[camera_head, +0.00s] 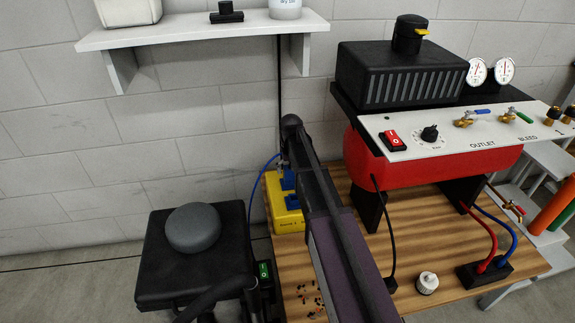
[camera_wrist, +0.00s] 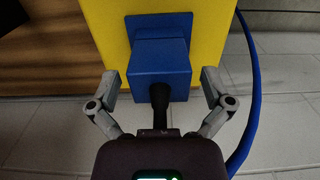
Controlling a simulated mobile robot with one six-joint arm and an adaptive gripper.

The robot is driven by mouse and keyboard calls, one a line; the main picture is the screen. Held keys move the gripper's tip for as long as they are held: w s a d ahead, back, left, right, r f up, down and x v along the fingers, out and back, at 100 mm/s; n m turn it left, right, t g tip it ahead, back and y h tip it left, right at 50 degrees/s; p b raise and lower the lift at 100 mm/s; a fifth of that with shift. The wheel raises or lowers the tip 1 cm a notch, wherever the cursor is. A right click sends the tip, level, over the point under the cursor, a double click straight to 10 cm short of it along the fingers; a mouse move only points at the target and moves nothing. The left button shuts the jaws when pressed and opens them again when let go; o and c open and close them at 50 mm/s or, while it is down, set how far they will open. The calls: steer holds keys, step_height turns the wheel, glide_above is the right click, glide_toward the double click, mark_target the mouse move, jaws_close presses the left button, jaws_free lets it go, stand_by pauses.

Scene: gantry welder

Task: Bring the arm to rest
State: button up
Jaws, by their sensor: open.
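In the wrist view my gripper (camera_wrist: 160,86) is open, its two grey fingers spread to either side of a blue block (camera_wrist: 160,66). The block sits on the face of a yellow box (camera_wrist: 103,22). A short black stub (camera_wrist: 160,94) juts from the block toward my palm, between the fingers; I cannot tell whether it touches the palm. In the head view my arm (camera_head: 335,230) reaches from the bottom edge up to the middle. The yellow box (camera_head: 285,221) with blue fittings is partly hidden behind it, and my gripper cannot be made out there.
A red tank (camera_head: 425,160) with a white control panel (camera_head: 455,137) stands right of my arm on the wooden table (camera_head: 450,230). A shelf (camera_head: 205,32) is on the wall above. A black stand (camera_head: 195,265) is at left. A blue cable (camera_wrist: 250,90) curves past the right finger.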

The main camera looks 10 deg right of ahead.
steer(key=s, duration=2.5)
step_height(320, 180, up, 34)
steer(key=p, duration=3.4)
steer(key=shift+w+a, duration=0.15)
steer(key=shift+w, duration=0.3)
steer(key=c, duration=0.6)
steer(key=shift+s, duration=0.15)
